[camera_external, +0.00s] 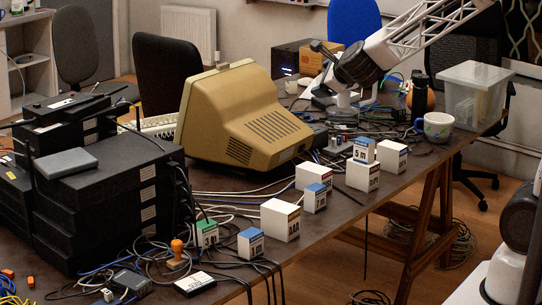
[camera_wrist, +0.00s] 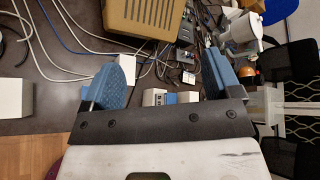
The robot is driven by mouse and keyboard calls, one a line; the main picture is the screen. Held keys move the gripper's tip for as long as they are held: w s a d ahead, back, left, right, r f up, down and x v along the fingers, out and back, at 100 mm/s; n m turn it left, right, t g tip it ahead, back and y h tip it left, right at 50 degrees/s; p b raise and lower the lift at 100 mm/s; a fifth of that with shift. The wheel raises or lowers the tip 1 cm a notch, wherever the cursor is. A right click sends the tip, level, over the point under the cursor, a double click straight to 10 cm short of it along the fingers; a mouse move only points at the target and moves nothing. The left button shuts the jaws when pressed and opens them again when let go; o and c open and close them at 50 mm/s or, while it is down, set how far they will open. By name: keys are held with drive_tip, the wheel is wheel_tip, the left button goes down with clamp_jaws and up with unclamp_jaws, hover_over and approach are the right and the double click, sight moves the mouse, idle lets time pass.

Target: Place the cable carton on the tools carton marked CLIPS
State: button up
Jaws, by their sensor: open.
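In the external view, a small blue-topped carton (camera_external: 364,150) marked "5 m" sits on a larger white carton (camera_external: 361,177). I cannot read CLIPS on any carton, so I cannot tell which is the tools carton. My gripper (camera_wrist: 166,74) shows in the wrist view with its two blue fingers wide apart and nothing held. Beyond them, apart from the fingers, small cartons (camera_wrist: 155,98) show partly behind the gripper's dark bar. My gripper is not visible in the external view.
More cartons stand along the table's front edge: white ones (camera_external: 280,220), blue-topped ones (camera_external: 250,244) and a green-topped one (camera_external: 206,233). A beige monitor (camera_external: 240,120) stands behind them. A mug (camera_external: 437,127) and clear bin (camera_external: 472,95) are at right. Loose cables cover much of the table.

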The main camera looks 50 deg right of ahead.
drive_tip(key=s+a+r+n+g+y, duration=0.2)
drive_tip(key=s+a+n+y, duration=0.1)
drive_tip(key=s+n, duration=0.55)
drive_tip(key=s+a+r+n+g+y, duration=0.1)
drive_tip(key=s+a+n+y, duration=0.15)
drive_tip(key=s+n, duration=0.6)
drive_tip(key=s+d+f+n+g+h, duration=0.1)
drive_tip(key=s+d+n+g, duration=0.1)
drive_tip(key=s+n, duration=0.4)
drive_tip(key=s+d+f+n+g, duration=0.1)
drive_tip(key=s+d+n+g, duration=0.2)
drive_tip(key=s, duration=1.1)
drive_tip(key=n+g, duration=0.1)
drive_tip(key=n, duration=0.2)
drive_tip(key=shift+s+f+n+g+h, duration=0.2)
drive_tip(key=shift+n+g+h, duration=0.1)
drive_tip(key=shift+n+h, duration=0.1)
